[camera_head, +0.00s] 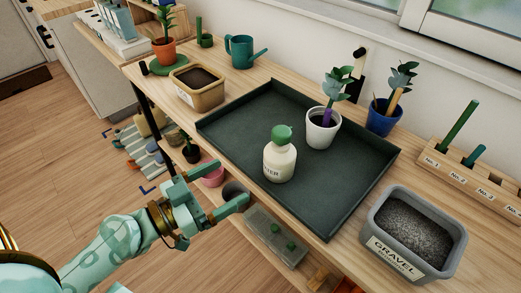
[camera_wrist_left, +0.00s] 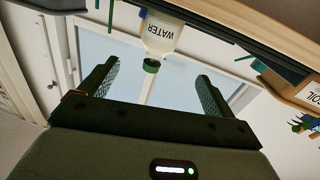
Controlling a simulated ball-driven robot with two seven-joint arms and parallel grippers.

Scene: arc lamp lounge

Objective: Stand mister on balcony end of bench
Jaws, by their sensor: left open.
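A cream bottle with a green top (camera_head: 280,158), the only thing I see that could be the mister, stands upright near the front edge of the dark tray (camera_head: 238,112). In the left wrist view the same bottle (camera_wrist_left: 162,34) appears upside down with the label WATER, beyond and between my fingers. The tray lies on the wooden bench (camera_head: 262,72). My left gripper (camera_head: 229,185) is open and empty, in front of the bench edge, to the left of the bottle and apart from it. My right gripper is not in view. I cannot tell which bench end is the balcony end.
A white pot with a plant (camera_head: 322,130) stands in the tray behind the bottle. A gravel tub (camera_head: 410,238), blue pot (camera_head: 382,118) and numbered rack (camera_head: 470,185) are at right. A soil tub (camera_head: 197,88), watering can (camera_head: 240,52) and orange pot (camera_head: 165,53) are at left.

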